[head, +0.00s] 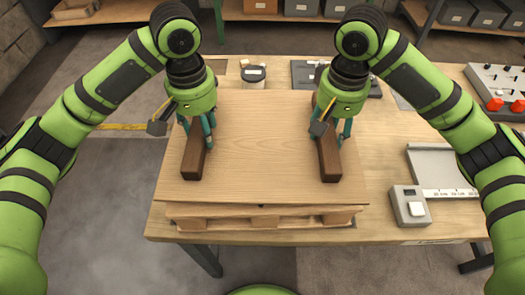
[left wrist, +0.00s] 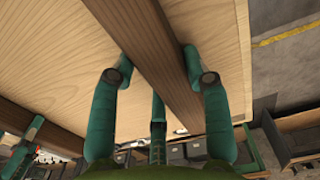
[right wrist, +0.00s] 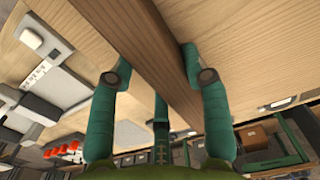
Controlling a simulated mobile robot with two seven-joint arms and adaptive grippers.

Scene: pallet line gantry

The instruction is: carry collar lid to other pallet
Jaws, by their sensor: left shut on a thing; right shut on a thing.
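The collar lid (head: 262,140) is a flat, light wooden board with two dark brown handle bars across its top. It lies level over a wooden pallet (head: 262,222) on the workbench; whether it touches what is under it I cannot tell. My left gripper (head: 196,134) is shut on the left bar (head: 194,160), its fingers on both sides in the left wrist view (left wrist: 155,78). My right gripper (head: 331,134) is shut on the right bar (head: 329,160), likewise in the right wrist view (right wrist: 153,78). A second pallet does not show clearly.
On the workbench (head: 385,225), a small grey box with a white button (head: 410,206) and a grey plate with a scale (head: 440,170) stand right of the lid. A control panel with red parts (head: 497,88) is far right.

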